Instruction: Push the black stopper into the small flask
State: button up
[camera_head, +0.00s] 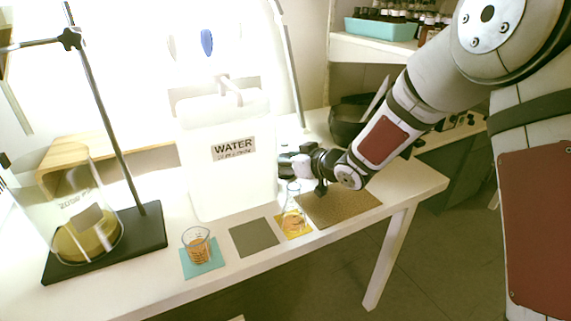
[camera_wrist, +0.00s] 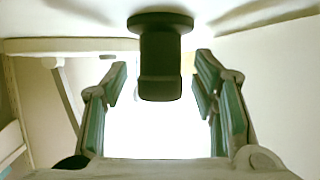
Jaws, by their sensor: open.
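A black piece with a wide flange and a narrower, rounded body, which looks like the black stopper (camera_wrist: 160,75), shows between my gripper's fingertips in the wrist view. Gaps show on both sides of it, so neither finger appears to touch it. My gripper (camera_head: 290,165) is open; its fingers also show in the wrist view (camera_wrist: 162,66). In the head view it points left, just above the small flask (camera_head: 292,200). This clear flask stands upright on a yellow-orange mat (camera_head: 302,232). I cannot make out the stopper clearly in the head view.
A large WATER container (camera_head: 232,185) stands just left of my gripper. A beaker with orange liquid (camera_head: 198,245) is on a teal mat. An empty grey mat (camera_head: 254,237) and a brown mat (camera_head: 345,206) flank the flask's mat. A stand (camera_head: 105,240) is farther left.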

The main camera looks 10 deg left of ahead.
jog(key=c, duration=1.1)
jog(key=shift+c, duration=0.2)
